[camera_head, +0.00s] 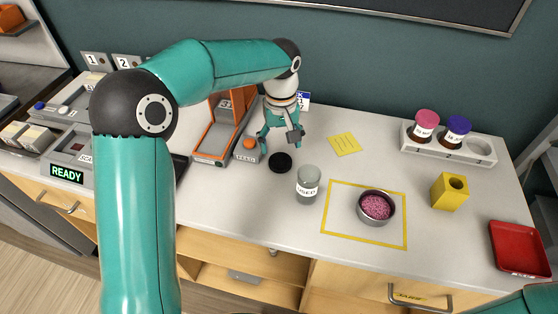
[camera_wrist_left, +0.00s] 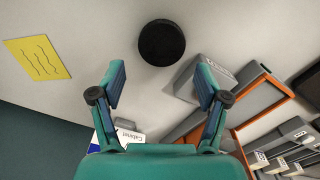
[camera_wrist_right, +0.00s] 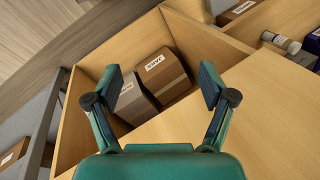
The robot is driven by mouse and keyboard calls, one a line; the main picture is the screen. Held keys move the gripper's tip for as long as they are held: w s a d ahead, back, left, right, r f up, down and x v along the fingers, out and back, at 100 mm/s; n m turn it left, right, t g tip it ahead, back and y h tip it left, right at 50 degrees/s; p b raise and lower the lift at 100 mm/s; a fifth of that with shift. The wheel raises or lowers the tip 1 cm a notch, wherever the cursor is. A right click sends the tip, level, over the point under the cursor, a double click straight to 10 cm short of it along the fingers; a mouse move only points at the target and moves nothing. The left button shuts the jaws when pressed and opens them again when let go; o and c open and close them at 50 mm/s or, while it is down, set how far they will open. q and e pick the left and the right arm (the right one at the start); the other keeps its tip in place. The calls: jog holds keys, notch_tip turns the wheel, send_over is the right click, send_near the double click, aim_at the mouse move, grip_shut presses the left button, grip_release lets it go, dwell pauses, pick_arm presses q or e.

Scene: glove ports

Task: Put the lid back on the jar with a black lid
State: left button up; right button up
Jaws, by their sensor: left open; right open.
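The black lid (camera_head: 280,162) lies flat on the bench, just left of and behind the grey glass jar (camera_head: 307,188). The jar stands upright with a white label; no black lid is on it. My left gripper (camera_head: 281,143) is open and empty, pointing down, just behind and above the lid. In the left wrist view the lid (camera_wrist_left: 162,42) lies beyond the open fingertips (camera_wrist_left: 160,84), apart from them. My right gripper (camera_wrist_right: 162,84) is open and empty in front of an open wooden compartment; its fingers are outside the head view.
A yellow-outlined square holds a metal bowl (camera_head: 377,206) of pink grains. A white rack (camera_head: 450,150) holds jars with pink and purple lids. A yellow block (camera_head: 449,192) and red tray (camera_head: 519,249) stand right. An orange-and-grey device (camera_head: 222,130) is left of my gripper. Boxes (camera_wrist_right: 165,75) sit in the compartment.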

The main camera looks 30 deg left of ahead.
aim_at(280, 160)
pick_arm(q)
jog(key=f, duration=0.5)
jog(key=shift+s+d+f+p, duration=0.1)
jog(key=shift+s+p, duration=0.15)
jog(key=shift+p, duration=0.15)
jog(key=c, duration=0.5)
